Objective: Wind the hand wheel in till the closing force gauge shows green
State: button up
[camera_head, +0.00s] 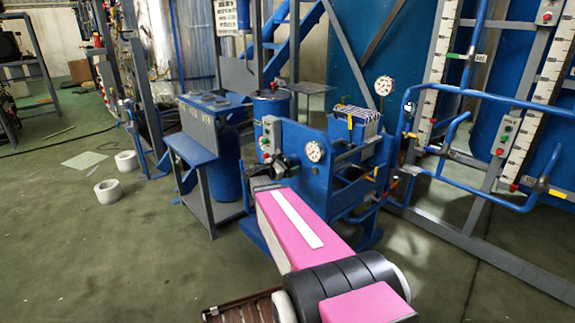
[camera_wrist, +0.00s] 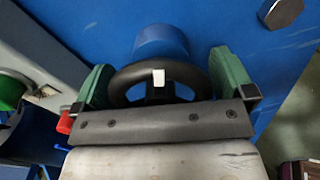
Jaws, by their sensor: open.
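The black hand wheel (camera_wrist: 188,72) is in the middle of the wrist view, in front of a blue round hub (camera_wrist: 160,42) on a blue plate. A white mark (camera_wrist: 158,77) shows on the wheel. My gripper (camera_wrist: 160,74) is open, with one green finger on each side of the wheel; I cannot tell whether they touch it. In the head view my gripper (camera_head: 283,165) is at the front of the blue press (camera_head: 340,188), and the wheel is hard to make out there. A round white gauge (camera_head: 314,151) sits on the press front; its reading is too small to tell.
A second gauge (camera_head: 384,86) stands above the press, near a pack of plates (camera_head: 358,122). A grey button box (camera_head: 270,135) is close left of my gripper. Blue pipe rails (camera_head: 490,98) are at the right. White rings (camera_head: 107,191) lie on open floor at left.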

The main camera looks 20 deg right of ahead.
jog(key=shift+c, duration=0.3)
jog(key=c, duration=0.6)
jog(key=shift+m, duration=0.3)
jog(key=m, duration=0.3)
jog(key=shift+s, duration=0.1)
jog(key=shift+f+m, duration=0.1)
jog(key=shift+m, duration=1.7)
jog(key=o, duration=0.7)
jog(key=shift+c, duration=0.2)
